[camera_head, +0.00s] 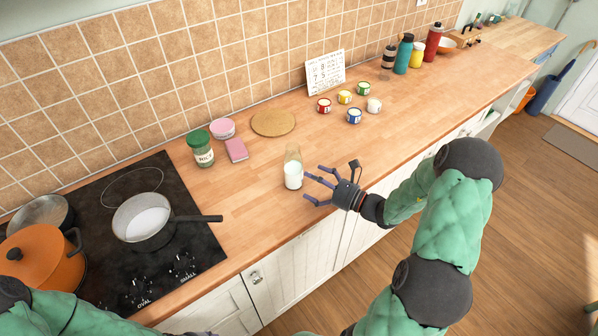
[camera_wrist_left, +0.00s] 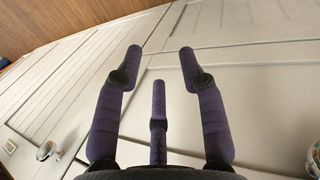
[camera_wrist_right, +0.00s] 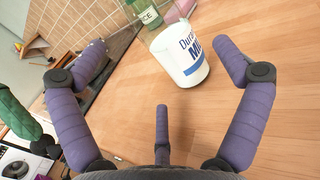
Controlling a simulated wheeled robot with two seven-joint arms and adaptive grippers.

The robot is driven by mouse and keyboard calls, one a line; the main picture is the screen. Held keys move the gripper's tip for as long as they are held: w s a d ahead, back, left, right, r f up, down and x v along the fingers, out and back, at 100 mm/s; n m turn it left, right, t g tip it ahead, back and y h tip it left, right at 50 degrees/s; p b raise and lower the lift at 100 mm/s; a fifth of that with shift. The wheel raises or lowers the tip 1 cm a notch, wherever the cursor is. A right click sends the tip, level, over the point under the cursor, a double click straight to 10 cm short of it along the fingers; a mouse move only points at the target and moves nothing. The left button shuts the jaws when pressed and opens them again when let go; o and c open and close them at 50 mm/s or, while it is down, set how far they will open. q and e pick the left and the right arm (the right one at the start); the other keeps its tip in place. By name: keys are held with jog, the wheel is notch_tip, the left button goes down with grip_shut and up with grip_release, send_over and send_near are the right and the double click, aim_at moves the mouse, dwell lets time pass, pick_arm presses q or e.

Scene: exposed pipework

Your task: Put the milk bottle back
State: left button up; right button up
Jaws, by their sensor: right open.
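The milk bottle (camera_head: 293,172) stands upright on the wooden counter, right of the hob; it is clear glass with white milk and a blue label. My right gripper (camera_head: 314,186) is open just to the right of the bottle, fingers pointing at it. In the right wrist view the bottle (camera_wrist_right: 183,54) is ahead of the spread fingers, near their tips, and no finger visibly closes on it. My left gripper (camera_wrist_left: 162,62) is open and empty, facing the white cabinet fronts (camera_wrist_left: 240,95) below the counter.
Left of the bottle are a green-lidded jar (camera_head: 201,149), a pink sponge (camera_head: 236,150) and a saucepan (camera_head: 141,217) on the hob. Several small coloured cups, including a blue one (camera_head: 354,116), stand behind to the right. A cork mat (camera_head: 273,123) lies near the wall.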

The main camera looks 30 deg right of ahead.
jog(key=shift+p+v, duration=0.3)
jog(key=shift+v, duration=2.1)
